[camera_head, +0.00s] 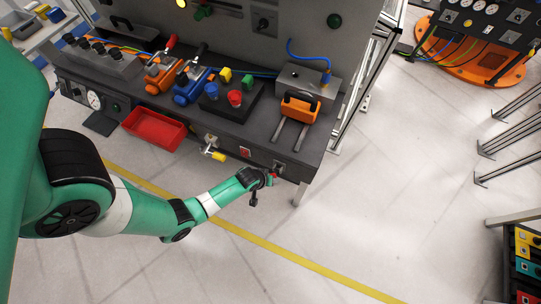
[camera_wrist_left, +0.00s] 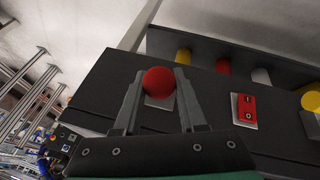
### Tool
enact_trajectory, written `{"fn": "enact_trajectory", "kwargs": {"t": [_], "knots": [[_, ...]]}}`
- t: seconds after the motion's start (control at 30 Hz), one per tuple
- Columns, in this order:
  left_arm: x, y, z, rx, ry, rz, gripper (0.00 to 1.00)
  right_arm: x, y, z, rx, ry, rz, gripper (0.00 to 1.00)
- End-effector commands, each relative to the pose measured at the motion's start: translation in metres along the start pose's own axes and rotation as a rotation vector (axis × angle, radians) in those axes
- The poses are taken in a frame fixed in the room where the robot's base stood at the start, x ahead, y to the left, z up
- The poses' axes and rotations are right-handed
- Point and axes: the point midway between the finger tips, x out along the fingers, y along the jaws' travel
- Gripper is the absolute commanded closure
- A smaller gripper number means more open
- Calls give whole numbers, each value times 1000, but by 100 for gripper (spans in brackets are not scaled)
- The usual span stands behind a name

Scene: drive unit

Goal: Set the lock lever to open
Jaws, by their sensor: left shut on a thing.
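A red ball knob (camera_wrist_left: 159,82), seemingly the lock lever's end, sits in front of a small pale plate on the dark front face of the bench. My left gripper (camera_wrist_left: 158,84) is shut on this knob, with one finger on each side of it. In the head view my left gripper (camera_head: 271,177) is at the right end of the bench front, beside the lever's plate (camera_head: 279,166). The lever's shaft and its exact angle are hidden behind the knob and the fingers. My right gripper is not in view.
A red switch (camera_head: 245,153) and a yellow-handled lever (camera_head: 217,155) are on the bench front, left of my gripper. A red tray (camera_head: 153,140) is further left. An orange-handled unit (camera_head: 300,107) stands above on the bench top. The floor in front is free.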

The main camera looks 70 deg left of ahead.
Motion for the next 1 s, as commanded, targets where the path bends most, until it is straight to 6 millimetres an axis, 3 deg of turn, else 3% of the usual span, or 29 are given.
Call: {"fn": "enact_trajectory", "kwargs": {"t": [0.1,1.0], "knots": [[0,0,0,0,0,0,100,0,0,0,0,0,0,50],[0,0,0,0,0,0,100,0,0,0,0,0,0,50]]}}
